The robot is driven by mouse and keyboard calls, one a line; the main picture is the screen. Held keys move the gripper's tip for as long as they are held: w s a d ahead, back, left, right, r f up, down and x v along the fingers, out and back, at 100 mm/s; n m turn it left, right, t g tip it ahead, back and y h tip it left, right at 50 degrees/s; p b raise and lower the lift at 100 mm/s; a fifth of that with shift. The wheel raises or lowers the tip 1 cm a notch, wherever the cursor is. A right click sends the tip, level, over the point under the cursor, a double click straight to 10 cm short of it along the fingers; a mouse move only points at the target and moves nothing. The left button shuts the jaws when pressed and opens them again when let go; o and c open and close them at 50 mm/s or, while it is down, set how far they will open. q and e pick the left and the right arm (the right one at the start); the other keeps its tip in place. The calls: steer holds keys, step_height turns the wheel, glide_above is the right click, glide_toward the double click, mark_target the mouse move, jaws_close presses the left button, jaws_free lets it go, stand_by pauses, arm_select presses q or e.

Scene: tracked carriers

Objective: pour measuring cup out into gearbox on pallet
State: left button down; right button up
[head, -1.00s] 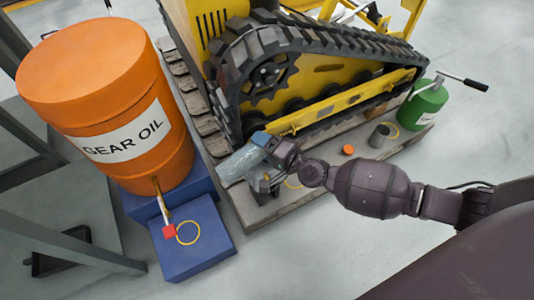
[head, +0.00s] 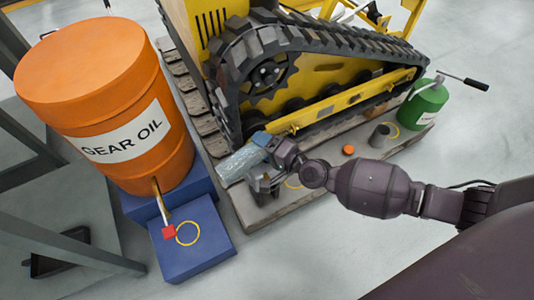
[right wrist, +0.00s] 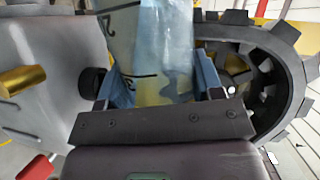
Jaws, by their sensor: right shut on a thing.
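The clear, bluish measuring cup (head: 241,163) is held by my right gripper (head: 266,155) above the near-left part of the pallet (head: 285,207). It also shows in the right wrist view (right wrist: 165,45), with dark markings on its wall, between the blue fingers of my right gripper (right wrist: 157,85). In the head view its long side points left and a little down; I cannot tell its exact tilt or what is in it. No gearbox is clearly recognisable; a grey casing (right wrist: 45,50) at the left of the wrist view may be it. My left gripper is out of view.
An orange gear oil drum (head: 100,85) with a red-handled tap (head: 169,232) stands left on blue steps (head: 195,258). The yellow carrier's black track (head: 330,45) rises behind the cup.

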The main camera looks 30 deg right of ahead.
steer(key=shift+d+m+y, duration=0.25)
steer(key=shift+m+y, duration=0.15)
steer(key=shift+m, duration=0.4)
stand_by(3.0)
steer(key=shift+a+r+n, duration=0.1)
steer(key=shift+a+n, duration=0.05)
steer(key=shift+n, duration=0.15)
steer(key=shift+a+n+h, duration=0.15)
steer(key=shift+n+h, duration=0.25)
steer(key=shift+w+r+n+p, duration=0.1)
steer(key=shift+r+n+p, duration=0.15)
steer(key=shift+n+p, duration=0.1)
steer(key=shift+a+r, duration=0.1)
steer(key=shift+r, duration=0.05)
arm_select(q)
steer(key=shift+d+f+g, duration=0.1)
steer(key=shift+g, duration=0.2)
